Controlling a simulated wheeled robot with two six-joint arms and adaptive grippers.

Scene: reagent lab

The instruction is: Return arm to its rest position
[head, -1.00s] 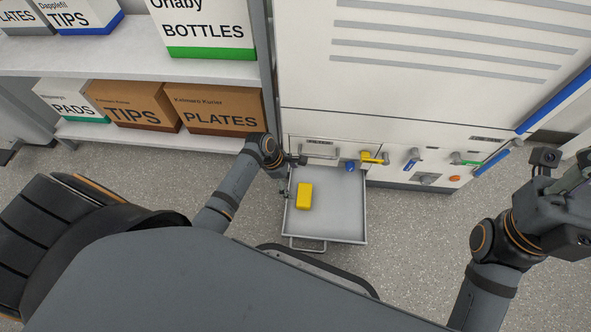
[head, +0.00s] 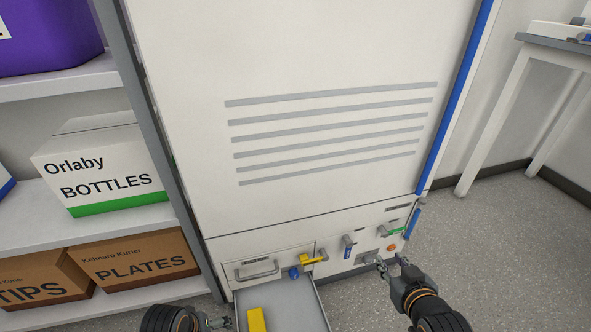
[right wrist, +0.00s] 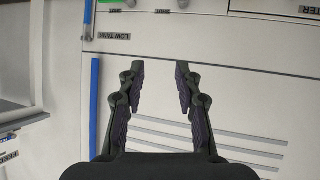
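My right gripper (head: 390,264) is in front of the lower right of the white cabinet (head: 320,60), near the row of valves and switches. In the right wrist view its two fingers stand apart with nothing between them (right wrist: 159,85), and the cabinet front lies behind. My left gripper (head: 222,322) shows only partly at the bottom edge of the head view, just left of the open drawer (head: 290,298). Its fingers are too small and cut off to tell their state. A yellow block (head: 257,320) lies in the drawer.
Shelves with boxes (head: 110,170) stand at left. Floor (head: 500,260) at right is clear.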

